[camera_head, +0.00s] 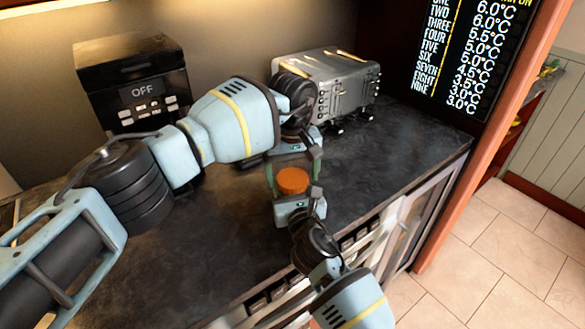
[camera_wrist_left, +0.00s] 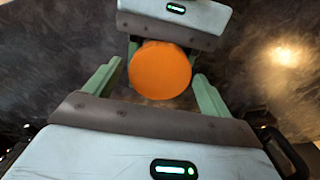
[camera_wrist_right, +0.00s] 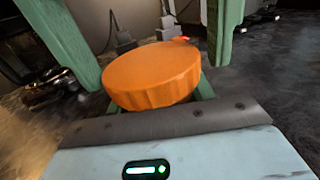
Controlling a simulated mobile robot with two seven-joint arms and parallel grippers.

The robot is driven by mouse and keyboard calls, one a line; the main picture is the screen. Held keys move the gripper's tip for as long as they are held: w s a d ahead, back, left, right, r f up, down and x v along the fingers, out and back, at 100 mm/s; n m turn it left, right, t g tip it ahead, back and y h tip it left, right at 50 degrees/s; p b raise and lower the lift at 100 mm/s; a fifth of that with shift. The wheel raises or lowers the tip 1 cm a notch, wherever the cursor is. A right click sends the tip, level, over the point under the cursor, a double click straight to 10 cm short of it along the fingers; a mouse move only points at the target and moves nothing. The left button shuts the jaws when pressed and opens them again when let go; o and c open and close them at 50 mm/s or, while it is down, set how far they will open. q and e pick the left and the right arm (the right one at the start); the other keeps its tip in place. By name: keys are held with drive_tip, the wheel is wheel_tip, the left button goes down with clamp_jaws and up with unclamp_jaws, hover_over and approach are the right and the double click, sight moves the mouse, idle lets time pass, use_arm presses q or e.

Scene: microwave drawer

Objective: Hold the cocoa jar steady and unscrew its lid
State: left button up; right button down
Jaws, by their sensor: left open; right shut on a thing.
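The cocoa jar's orange lid (camera_head: 292,181) faces up in the head view, and the jar body is hidden below it. The lid shows as a round disc in the left wrist view (camera_wrist_left: 160,70) and with its ridged edge in the right wrist view (camera_wrist_right: 150,75). My right gripper (camera_head: 291,197) is shut on the jar under the lid, from the front side. My left gripper (camera_wrist_left: 160,85) is open, with one green finger on each side of the lid and a visible gap to it.
A black machine (camera_head: 130,85) with an OFF display stands at the back left. A silver toaster-like appliance (camera_head: 340,85) stands behind my left gripper. The dark counter (camera_head: 400,140) is clear on the right, up to its front edge.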

use_arm(q)
drive_tip(key=c, duration=1.1)
drive_tip(key=shift+o, duration=0.2)
drive_tip(key=n, duration=0.7)
drive_tip(key=o, duration=1.1)
